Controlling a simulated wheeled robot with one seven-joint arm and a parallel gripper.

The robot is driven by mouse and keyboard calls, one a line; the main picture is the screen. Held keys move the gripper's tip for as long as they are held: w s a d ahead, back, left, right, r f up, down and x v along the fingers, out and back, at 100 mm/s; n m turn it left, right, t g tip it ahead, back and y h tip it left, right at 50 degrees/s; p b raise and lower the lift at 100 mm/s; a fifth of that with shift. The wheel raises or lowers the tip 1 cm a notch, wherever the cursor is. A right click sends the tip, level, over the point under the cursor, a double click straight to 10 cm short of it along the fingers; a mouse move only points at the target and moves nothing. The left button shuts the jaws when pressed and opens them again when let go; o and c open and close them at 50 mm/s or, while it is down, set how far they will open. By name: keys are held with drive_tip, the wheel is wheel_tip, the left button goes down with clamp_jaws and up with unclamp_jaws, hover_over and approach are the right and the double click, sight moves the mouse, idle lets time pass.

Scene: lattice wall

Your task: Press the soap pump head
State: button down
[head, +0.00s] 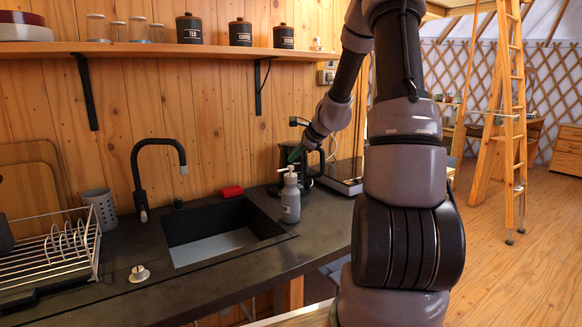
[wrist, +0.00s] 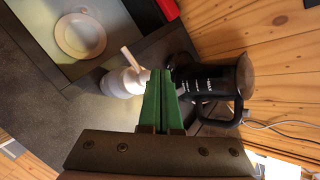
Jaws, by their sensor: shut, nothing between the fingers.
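The soap bottle (head: 290,203) is grey and stands upright on the dark counter, right of the sink. Its white pump head (head: 286,170) has a spout pointing left. In the wrist view the bottle (wrist: 121,84) is seen from above, with the pale pump head (wrist: 131,59) beside my fingertips. My gripper (head: 296,154) has green fingers and is above and slightly right of the pump head. In the wrist view my gripper (wrist: 161,76) is shut and empty. I cannot tell whether the fingertips touch the pump head.
A black kettle (wrist: 212,82) stands close behind the bottle. The sink (head: 210,245) is to the left, with a red item (head: 231,191) at its back edge and a black faucet (head: 139,180). A dish rack (head: 60,245) stands at far left. A shelf (head: 190,47) with canisters hangs above.

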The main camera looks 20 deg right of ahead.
drive_tip(key=shift+r, duration=0.15)
drive_tip(key=shift+r, duration=2.45)
